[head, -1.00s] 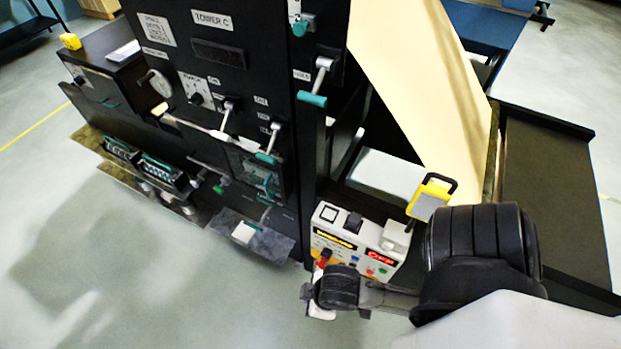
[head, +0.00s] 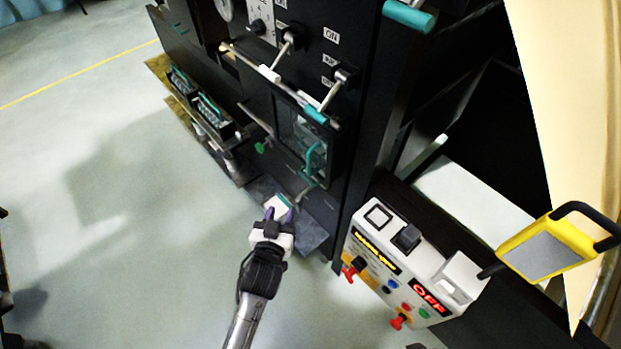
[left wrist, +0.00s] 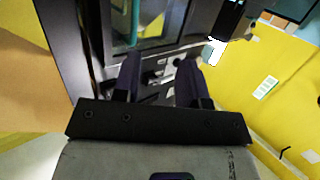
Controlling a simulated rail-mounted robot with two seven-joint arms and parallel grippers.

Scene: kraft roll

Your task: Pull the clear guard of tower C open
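The clear guard (head: 298,130) is a see-through panel in a dark frame low on the front of the black tower, with a teal handle (head: 314,158) on its right part. It looks shut against the tower. My left gripper (head: 279,214) is below and in front of the guard, apart from it, with its dark purple fingers spread and nothing seen between them. In the left wrist view the fingers (left wrist: 160,78) also stand apart, and a teal bar (left wrist: 133,22) shows beyond them, near a glassy panel. My right gripper is not in view.
A grey ledge (head: 314,236) juts out below the guard, close to my left gripper. Levers with teal grips (head: 316,114) hang above the guard. A white control box (head: 400,262) with red knobs and a yellow-framed device (head: 548,248) stand right. The floor at left is clear.

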